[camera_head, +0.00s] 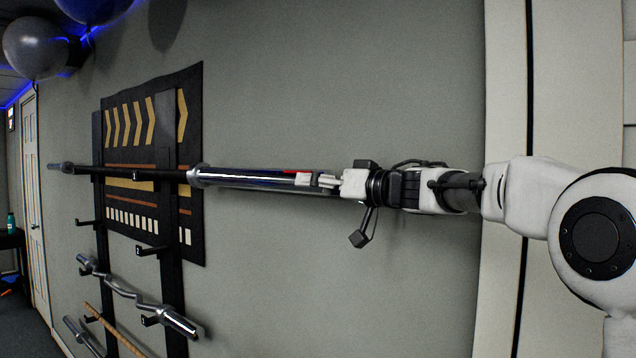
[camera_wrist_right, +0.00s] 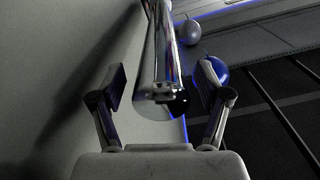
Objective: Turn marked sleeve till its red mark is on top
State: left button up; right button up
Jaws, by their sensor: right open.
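The chrome sleeve (camera_head: 245,178) is the right end of a long barbell lying level across the wall rack. A thin red mark (camera_head: 291,171) shows along the sleeve's upper edge, close to my fingertips. My right gripper (camera_head: 312,180) is at the sleeve's free end, in line with it. In the right wrist view the sleeve (camera_wrist_right: 160,65) comes in between the two spread fingers of my gripper (camera_wrist_right: 160,88), with a gap on each side. My left gripper is in neither view.
The rack's black uprights (camera_head: 170,285) carry hooks with a curved bar (camera_head: 135,295) and other bars lower down. A patterned dark mat (camera_head: 190,110) hangs behind the rack. Balloons (camera_head: 35,48) float at upper left. The wall below the sleeve is clear.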

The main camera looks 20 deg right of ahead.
jog(key=shift+s+d+r, duration=0.1)
jog(key=shift+s, duration=0.1)
jog(key=c, duration=1.1)
jog(key=shift+c, duration=0.2)
jog(key=shift+d+r+n+p, duration=0.1)
jog(key=shift+r+n+p, duration=0.1)
jog(key=shift+n+p, duration=1.25)
jog(key=shift+n, duration=0.05)
jog(key=shift+n+p, duration=0.5)
jog(key=shift+n, duration=0.6)
jog(key=shift+f+n, duration=0.1)
jog(key=shift+n, duration=0.7)
jog(key=shift+p, duration=0.3)
